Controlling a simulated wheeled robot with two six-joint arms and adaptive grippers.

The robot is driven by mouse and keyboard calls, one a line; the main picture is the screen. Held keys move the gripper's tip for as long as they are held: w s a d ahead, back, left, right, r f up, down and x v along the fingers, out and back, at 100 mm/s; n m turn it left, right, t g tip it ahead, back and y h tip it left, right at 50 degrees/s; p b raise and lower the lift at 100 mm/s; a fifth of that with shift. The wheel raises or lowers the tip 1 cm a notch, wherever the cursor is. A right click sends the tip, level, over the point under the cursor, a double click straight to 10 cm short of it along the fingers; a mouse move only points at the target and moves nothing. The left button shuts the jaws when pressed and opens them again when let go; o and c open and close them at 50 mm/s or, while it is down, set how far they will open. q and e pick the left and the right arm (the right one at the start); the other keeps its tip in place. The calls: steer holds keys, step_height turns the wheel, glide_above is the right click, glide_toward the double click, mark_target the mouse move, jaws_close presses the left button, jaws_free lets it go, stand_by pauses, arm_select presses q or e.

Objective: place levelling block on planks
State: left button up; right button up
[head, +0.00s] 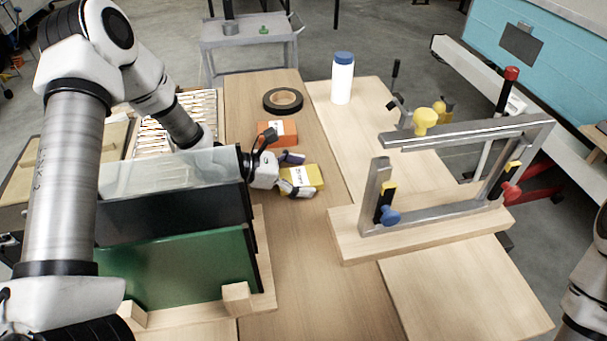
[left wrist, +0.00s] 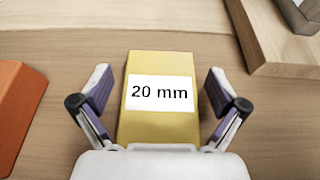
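A yellow levelling block (head: 310,176) with a white label lies on the wooden planks (head: 300,260) in the middle of the head view. In the left wrist view the block (left wrist: 160,95) reads "20 mm". My left gripper (head: 294,172) is at the block. In the left wrist view its fingers stand apart on either side of the block, with a gap showing at each side. An orange block (head: 283,132) lies behind it and shows at the left edge of the left wrist view (left wrist: 15,105). My right gripper is out of view.
A metal frame (head: 450,137) with coloured knobs stands on a wooden base at right. A black tape roll (head: 283,100) and a white bottle (head: 342,80) are behind. A green panel (head: 185,270) and dark panels stand in a wooden rack at left. Front planks are clear.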

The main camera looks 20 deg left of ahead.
arm_select(q)
steer(key=shift+r, duration=0.1)
steer(key=shift+s+a+r, duration=0.1)
steer(key=shift+a+r, duration=0.1)
steer(key=shift+o, duration=0.3)
steer(key=p+v, duration=0.2)
steer(key=v, duration=0.5)
steer(key=shift+d, duration=0.1)
steer(key=r+y+p, duration=0.1)
steer(key=p, duration=0.1)
steer(key=r+g+y+p, duration=0.1)
steer(key=p, duration=0.2)
steer(key=r+g+y+p, duration=0.1)
steer(key=r+p, duration=0.1)
steer(key=p, duration=0.1)
steer(key=shift+s+a, duration=0.2)
steer(key=shift+a, duration=0.05)
steer(key=f, duration=0.1)
steer(key=d+f+b, duration=0.1)
steer(key=shift+w+f+g+y, duration=0.15)
steer(key=shift+f+g+y, duration=0.1)
steer(key=shift+g+y, duration=0.05)
steer(key=x, duration=0.5)
steer(key=shift+w+f+b, duration=0.25)
steer(key=shift+f+b, duration=0.05)
steer(key=shift+f, duration=0.1)
